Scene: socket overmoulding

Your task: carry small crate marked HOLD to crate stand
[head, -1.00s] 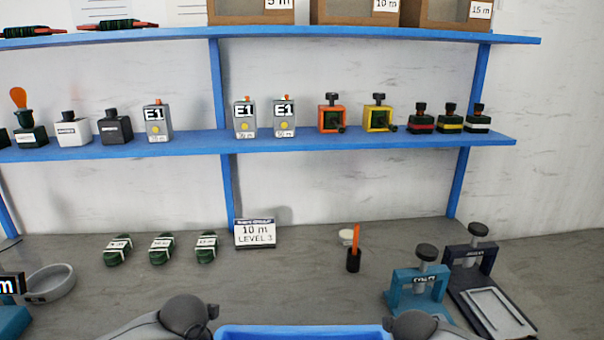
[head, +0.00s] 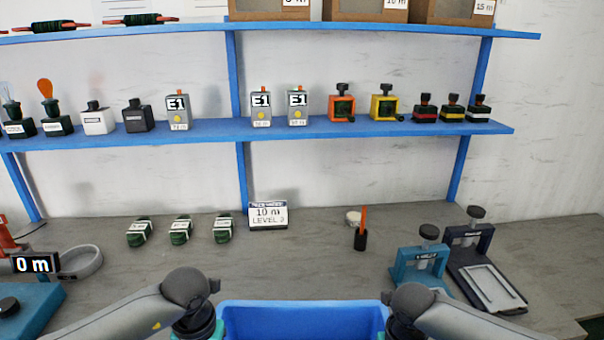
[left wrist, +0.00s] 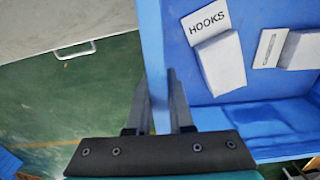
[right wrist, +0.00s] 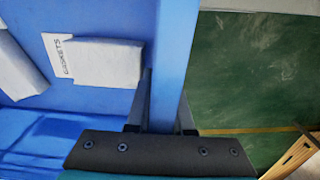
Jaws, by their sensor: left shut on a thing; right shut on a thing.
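A blue crate (head: 300,308) is at the bottom middle of the head view, cut off by the lower edge. No HOLD mark shows on its visible parts. My left gripper (left wrist: 163,98) is shut on one side wall of the crate (left wrist: 152,50), with a finger on each side. My right gripper (right wrist: 163,100) is shut on the opposite wall in the same way. Inside lie white packets, one labelled HOOKS (left wrist: 218,62) and one labelled GASKETS (right wrist: 107,62). In the head view the fingers are hidden. No crate stand is recognisable.
A grey worktop (head: 310,260) lies ahead, with blue shelves (head: 340,129) above. Teal (head: 420,265) and dark (head: 470,245) presses stand at right, and a 0 m display (head: 35,264) at left. Green floor (left wrist: 95,110) shows beside the crate.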

